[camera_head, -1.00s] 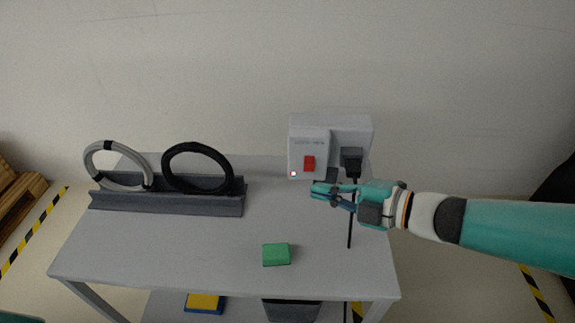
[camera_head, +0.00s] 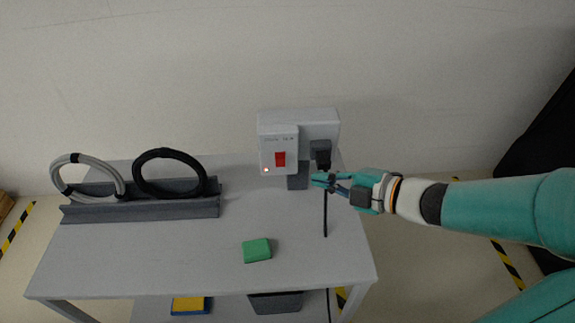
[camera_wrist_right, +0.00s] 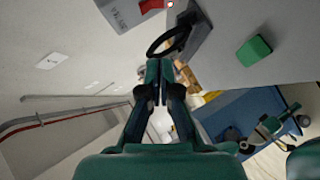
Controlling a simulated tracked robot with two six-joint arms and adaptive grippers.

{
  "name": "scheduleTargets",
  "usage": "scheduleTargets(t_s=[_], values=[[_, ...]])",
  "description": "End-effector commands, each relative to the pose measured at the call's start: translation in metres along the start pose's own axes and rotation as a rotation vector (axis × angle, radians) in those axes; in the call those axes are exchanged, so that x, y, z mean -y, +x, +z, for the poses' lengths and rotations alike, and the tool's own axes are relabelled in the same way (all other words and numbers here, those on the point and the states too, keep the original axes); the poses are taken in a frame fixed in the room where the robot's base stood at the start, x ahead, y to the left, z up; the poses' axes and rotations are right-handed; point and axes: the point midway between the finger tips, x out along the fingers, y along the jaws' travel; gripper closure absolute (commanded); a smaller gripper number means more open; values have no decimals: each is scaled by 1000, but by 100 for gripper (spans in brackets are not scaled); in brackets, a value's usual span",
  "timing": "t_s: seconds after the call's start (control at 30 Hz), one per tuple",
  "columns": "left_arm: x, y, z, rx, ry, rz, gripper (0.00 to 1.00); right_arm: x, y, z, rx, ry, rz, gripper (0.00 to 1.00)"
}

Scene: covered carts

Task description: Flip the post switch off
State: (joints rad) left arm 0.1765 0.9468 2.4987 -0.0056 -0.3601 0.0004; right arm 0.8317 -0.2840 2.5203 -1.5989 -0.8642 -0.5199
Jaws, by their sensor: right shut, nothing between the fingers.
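The post switch is a red rocker (camera_head: 280,159) on the front of a pale grey box (camera_head: 299,122) above the back of the table. A small indicator light (camera_head: 266,170) at the box's lower left glows reddish. The rocker also shows at the top of the right wrist view (camera_wrist_right: 151,5), cut by the edge. My right gripper (camera_head: 317,180) is shut and empty, to the right of and below the rocker and apart from it. Its closed fingers also show in the wrist view (camera_wrist_right: 159,70). My left gripper is not in view.
A black plug (camera_head: 320,150) with a hanging cable (camera_head: 325,212) sits close beside my right gripper. A green block (camera_head: 257,251) lies on the grey table (camera_head: 170,258). A grey ring (camera_head: 58,174) and a black ring (camera_head: 140,171) stand in a rack at left.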

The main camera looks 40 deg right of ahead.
Motion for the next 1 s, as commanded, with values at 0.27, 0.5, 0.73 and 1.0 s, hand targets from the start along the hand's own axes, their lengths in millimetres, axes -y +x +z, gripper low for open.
scheduleTargets(t_s=[0.27, 0.5, 0.73, 1.0], values=[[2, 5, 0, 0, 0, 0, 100, 2, 36, -1, -8, 1, -3, 100], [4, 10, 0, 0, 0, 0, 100, 2, 88, -1, -7, 1, -4, 100], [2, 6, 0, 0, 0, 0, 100, 0, 114, 18, 2, 2, -3, 100], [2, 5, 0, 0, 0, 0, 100, 0, 124, 28, 1, 1, 0, 100]])
